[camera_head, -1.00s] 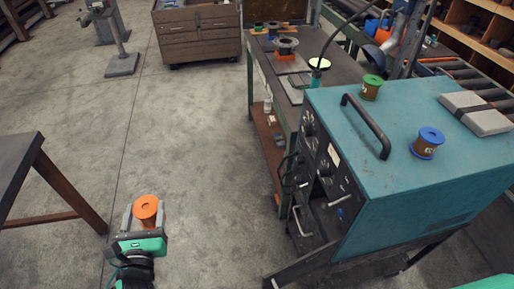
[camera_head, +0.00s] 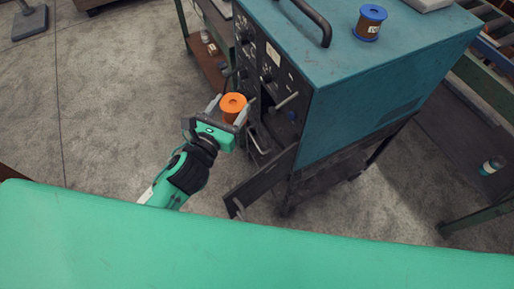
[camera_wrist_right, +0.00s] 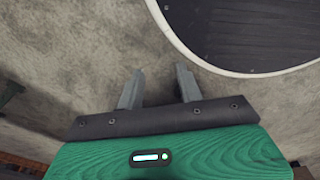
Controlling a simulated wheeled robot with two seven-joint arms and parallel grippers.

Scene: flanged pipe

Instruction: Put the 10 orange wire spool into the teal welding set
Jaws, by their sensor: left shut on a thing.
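The orange wire spool (camera_head: 233,105) is held between the fingers of my left gripper (camera_head: 228,108), which is shut on it in the head view. The teal welding set (camera_head: 375,75) stands to the right of it. The spool is in front of the set's dark front panel, near an open lower compartment (camera_head: 262,138) with its door (camera_head: 258,182) swung down or outward. I cannot tell whether spool and set touch. My right gripper (camera_wrist_right: 160,80) shows in the right wrist view, open and empty above the concrete floor.
A blue spool (camera_head: 370,22) and a black handle (camera_head: 313,22) are on top of the welding set. A green-framed bench (camera_head: 205,45) stands behind it. A frame (camera_head: 482,205) is at the right.

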